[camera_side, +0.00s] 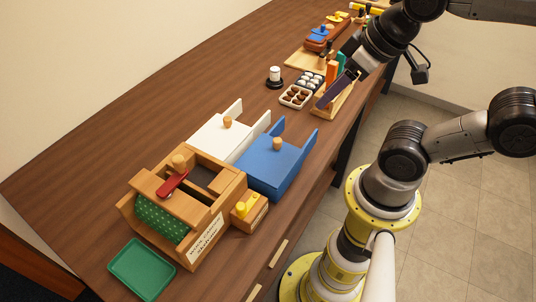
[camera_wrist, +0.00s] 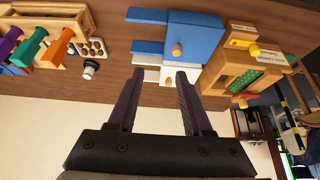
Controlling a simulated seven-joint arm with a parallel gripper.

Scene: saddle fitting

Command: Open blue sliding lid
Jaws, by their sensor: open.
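The blue lid (camera_side: 268,160) with a round wooden knob (camera_side: 277,143) lies flat beside the wooden box, at its right end, with two blue side rails reaching away behind it. No opening shows around it. It also shows at the top middle of the wrist view (camera_wrist: 200,35), knob included (camera_wrist: 177,49). My gripper (camera_side: 325,100) is open and empty, well away from the lid, up by the rack of coloured handles. In the wrist view its dark fingers (camera_wrist: 158,78) point toward the table, apart, below the blue lid and touching nothing that I can see.
A white lid (camera_side: 222,135) with a wooden knob stands beside the blue one. The wooden box (camera_side: 205,235) has a red handle and green patterned drum. A green tray (camera_side: 142,268), an egg-like tray (camera_side: 295,97) and a handle rack (camera_side: 340,98) stand on the table.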

